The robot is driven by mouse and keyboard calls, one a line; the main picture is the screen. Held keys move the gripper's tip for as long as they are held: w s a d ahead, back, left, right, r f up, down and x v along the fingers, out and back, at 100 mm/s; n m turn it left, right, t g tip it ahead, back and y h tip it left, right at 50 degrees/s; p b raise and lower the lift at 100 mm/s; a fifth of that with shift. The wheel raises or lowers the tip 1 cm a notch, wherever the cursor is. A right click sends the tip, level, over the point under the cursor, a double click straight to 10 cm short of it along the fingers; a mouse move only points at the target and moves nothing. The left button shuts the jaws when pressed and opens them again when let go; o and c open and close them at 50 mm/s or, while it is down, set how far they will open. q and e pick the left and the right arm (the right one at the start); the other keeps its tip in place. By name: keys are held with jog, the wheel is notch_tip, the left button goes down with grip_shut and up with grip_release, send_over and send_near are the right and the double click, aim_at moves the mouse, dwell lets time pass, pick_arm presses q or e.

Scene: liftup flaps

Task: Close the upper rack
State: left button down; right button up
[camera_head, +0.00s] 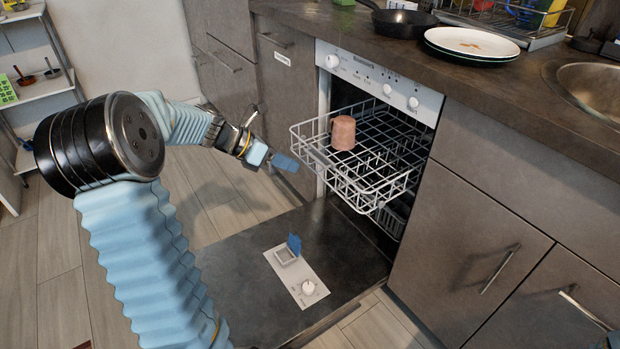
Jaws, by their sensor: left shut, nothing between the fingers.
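The upper rack (385,178) is a white wire basket pulled out of the dishwasher, whose control panel (380,80) sits under the counter. An upturned pinkish-brown cup (343,133) stands in the rack. The dishwasher door (240,285) lies folded down flat below the rack. My left gripper (286,163) has blue fingertips. It is shut and empty, just left of the rack's front left corner; I cannot tell whether it touches the wire.
A black pan (398,20), a plate (472,42) and a dish rack (510,28) stand on the counter (500,75) above. Cabinets with bar handles flank the dishwasher. A white shelf (35,85) stands at far left. The floor (50,250) left of the door is clear.

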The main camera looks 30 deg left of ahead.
pick_arm(q)
jog(key=s+a+f+t+b, duration=0.2)
jog(key=s+a+t+b, duration=0.1)
jog(key=s+t+b, duration=0.25)
jog(key=t+y+b, duration=0.1)
jog(key=t, duration=0.1)
send_near(319, 163)
jog(key=x, duration=0.6)
jog(key=shift+w+d+f+n, duration=0.1)
jog(key=shift+w+d+n, duration=0.05)
jog(key=shift+w+n, duration=0.25)
pick_arm(e)
notch_tip(319, 163, down, 9)
jog(key=shift+w+d, duration=0.15)
jog(key=shift+d, duration=0.2)
